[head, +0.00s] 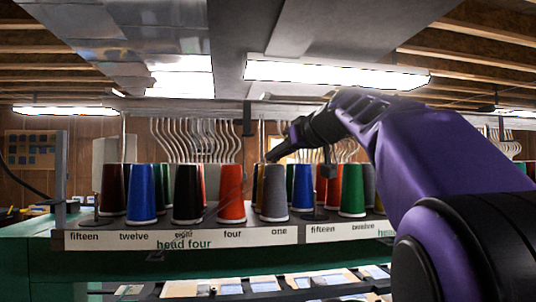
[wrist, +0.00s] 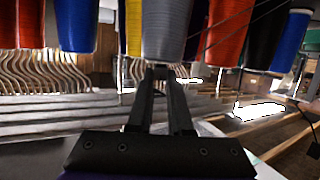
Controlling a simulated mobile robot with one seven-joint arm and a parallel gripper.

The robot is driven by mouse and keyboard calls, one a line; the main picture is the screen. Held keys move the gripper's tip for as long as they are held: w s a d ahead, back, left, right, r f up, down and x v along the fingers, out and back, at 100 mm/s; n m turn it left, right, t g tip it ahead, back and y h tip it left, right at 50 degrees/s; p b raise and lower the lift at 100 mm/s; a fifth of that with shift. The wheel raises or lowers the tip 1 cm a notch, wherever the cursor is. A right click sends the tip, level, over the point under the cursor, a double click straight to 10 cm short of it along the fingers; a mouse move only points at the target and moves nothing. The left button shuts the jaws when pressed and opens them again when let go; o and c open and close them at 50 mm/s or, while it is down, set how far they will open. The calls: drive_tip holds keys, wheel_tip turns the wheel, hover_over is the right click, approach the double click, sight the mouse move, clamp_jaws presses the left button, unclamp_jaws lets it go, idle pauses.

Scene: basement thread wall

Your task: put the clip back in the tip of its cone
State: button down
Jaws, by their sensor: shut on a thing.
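Thread cones stand in rows on a dark shelf; the head view shows a grey cone (head: 274,195) above the label "one". My gripper (head: 270,157) reaches in from the right and its tip is just above the top of this grey cone. In the wrist view, which looks upside down, the grey cone (wrist: 163,30) hangs from the top edge, with its narrow end close to the fingertips of my gripper (wrist: 161,74). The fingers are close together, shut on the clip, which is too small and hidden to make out. I cannot tell whether it touches the cone.
An orange cone (head: 231,193) stands left of the grey one, and a blue cone (head: 302,187) stands to the right, farther back. A yellow cone (wrist: 133,28) is close beside the grey one. Curved metal hooks (head: 195,138) hang behind. A label strip (head: 350,232) runs along the shelf front.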

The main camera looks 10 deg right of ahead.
drive_tip(key=shift+s+f+b, duration=0.1)
drive_tip(key=shift+f+b, duration=0.15)
drive_tip(key=shift+b, duration=0.05)
idle(0.5)
drive_tip(key=c, duration=0.8)
unclamp_jaws()
drive_tip(key=shift+o, duration=0.2)
drive_tip(key=shift+s+r, duration=0.1)
drive_tip(key=shift+r, duration=0.05)
